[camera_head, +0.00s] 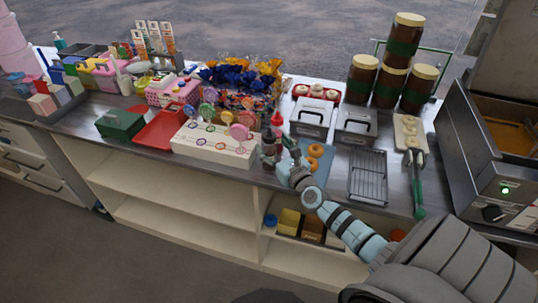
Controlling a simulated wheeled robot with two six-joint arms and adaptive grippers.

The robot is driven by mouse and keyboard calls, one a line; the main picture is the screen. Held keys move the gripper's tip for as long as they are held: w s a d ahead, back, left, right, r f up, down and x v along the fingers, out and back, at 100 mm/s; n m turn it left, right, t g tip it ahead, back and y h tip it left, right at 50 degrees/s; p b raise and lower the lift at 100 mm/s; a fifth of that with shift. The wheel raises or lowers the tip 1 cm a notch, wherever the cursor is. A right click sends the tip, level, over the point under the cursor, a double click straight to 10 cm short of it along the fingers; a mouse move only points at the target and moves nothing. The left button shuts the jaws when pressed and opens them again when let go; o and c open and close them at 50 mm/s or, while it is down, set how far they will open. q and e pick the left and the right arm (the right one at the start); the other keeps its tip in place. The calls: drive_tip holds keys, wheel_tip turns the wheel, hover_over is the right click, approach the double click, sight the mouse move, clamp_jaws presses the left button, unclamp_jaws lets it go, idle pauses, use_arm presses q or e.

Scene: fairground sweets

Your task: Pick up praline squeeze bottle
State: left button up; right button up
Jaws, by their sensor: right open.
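A small squeeze bottle with a red top (277,119) stands upright on the counter, just right of the lollipop stand, in the head view. Its lower part is partly hidden by my right gripper, and I cannot read a label to tell whether it is the praline one. My right gripper (271,156) is open in front of the bottle's lower part, close to it. I cannot tell whether they touch. My left gripper is not in view.
A white lollipop stand (214,146) is close on the left. A blue tray (323,145) with ring doughnuts (314,151) and a wire rack (368,176) lie on the right. Lidded metal tubs (311,117) and stacked brown jars (389,84) stand behind.

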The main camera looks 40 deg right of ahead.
drive_tip(key=w, duration=0.1)
drive_tip(key=w+d, duration=0.1)
drive_tip(key=w, duration=0.1)
drive_tip(key=shift+w+b, duration=0.15)
drive_tip(key=shift+b, duration=0.25)
drive_tip(key=shift+r, duration=0.1)
drive_tip(key=c, duration=1)
drive_tip(key=shift+o, duration=0.2)
